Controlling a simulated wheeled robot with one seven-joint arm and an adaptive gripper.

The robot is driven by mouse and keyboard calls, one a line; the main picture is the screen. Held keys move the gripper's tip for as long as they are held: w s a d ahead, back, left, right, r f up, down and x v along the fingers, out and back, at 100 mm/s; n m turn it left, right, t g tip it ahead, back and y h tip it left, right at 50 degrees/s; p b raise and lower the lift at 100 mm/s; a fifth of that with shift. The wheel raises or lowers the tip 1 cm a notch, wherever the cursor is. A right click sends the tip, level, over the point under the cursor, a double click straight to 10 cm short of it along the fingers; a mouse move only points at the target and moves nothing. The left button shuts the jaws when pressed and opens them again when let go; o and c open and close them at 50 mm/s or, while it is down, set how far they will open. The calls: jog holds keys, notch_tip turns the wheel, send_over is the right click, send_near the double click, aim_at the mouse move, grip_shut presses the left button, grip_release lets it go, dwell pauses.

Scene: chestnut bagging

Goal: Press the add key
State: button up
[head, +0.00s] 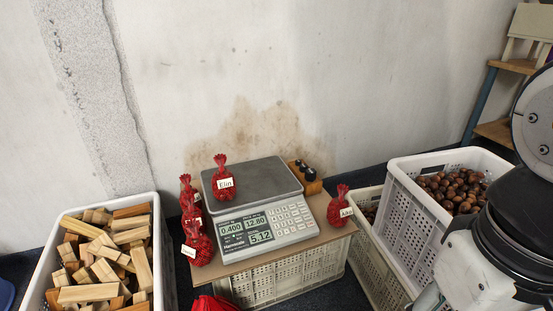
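The scale (250,200) stands on a board over an upturned crate, with its keypad (291,216) on the front right. Its display (245,228) seems to read 0.400, 12.80 and 5.12. The key labels are too small to read, so I cannot tell which is the add key. A red net bag (221,190) with a name tag sits on or in front of the left part of the grey pan (262,178). My arm shows at the right edge, but my gripper is not in view.
Several red net bags (200,246) stand left of the scale and one (339,208) right of it. Weights in a wooden block (306,180) sit behind. A crate of wood (160,262) is left, a crate of chestnuts (408,205) right.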

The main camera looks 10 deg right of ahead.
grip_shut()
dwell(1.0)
